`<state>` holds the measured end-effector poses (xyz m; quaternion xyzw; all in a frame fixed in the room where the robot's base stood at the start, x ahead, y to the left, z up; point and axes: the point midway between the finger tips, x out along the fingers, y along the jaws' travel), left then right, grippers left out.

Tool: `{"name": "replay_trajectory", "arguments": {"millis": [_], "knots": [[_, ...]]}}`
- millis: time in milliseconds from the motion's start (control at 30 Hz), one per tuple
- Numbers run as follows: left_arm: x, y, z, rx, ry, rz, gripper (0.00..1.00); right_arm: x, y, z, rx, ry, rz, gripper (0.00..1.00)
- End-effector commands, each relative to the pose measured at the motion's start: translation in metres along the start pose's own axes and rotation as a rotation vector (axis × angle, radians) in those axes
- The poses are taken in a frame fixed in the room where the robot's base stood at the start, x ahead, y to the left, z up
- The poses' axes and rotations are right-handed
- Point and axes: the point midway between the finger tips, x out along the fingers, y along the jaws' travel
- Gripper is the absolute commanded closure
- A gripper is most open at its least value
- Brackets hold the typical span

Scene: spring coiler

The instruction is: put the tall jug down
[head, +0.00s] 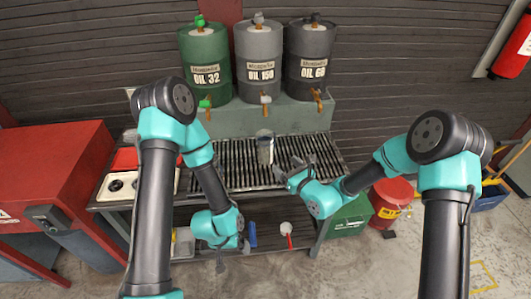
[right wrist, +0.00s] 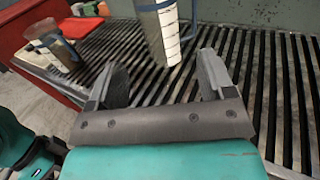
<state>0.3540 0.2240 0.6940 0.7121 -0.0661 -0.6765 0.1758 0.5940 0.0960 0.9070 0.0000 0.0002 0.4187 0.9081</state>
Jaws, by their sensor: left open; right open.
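The tall jug (head: 265,147) is a clear, greyish vessel, upright over the slatted drain grate of the bench, and it appears to stand on the slats. In the right wrist view the jug (right wrist: 160,30) shows measuring marks and a blue band, and its top is cut off. My right gripper (head: 293,167) is open just to the right of the jug. In its wrist view the two fingers (right wrist: 164,66) are apart, with the jug beyond the gap and nothing gripped. My left gripper (head: 221,262) hangs low in front of the bench, far from the jug, and looks empty.
Three oil drums, green (head: 205,62), grey (head: 258,60) and dark (head: 308,60), stand on a ledge behind the grate (head: 225,176). Another banded vessel (right wrist: 50,42) stands at the left in the right wrist view. A red cabinet (head: 50,170) is at the left. The grate's right side is clear.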

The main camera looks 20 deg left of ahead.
Motion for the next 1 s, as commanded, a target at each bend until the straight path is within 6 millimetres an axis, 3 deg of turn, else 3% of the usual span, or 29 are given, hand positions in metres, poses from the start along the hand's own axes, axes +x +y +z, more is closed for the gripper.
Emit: {"name": "replay_trajectory", "arguments": {"millis": [433,1000], "knots": [[0.000,0.000,0.000,-0.001,0.000,0.000,0.06,0.073,0.001,0.000,-0.001,-0.002,0.001,0.24],[0.000,0.000,0.000,-0.001,0.000,0.000,0.06,0.088,0.001,0.000,-0.001,-0.001,0.001,0.24]]}}
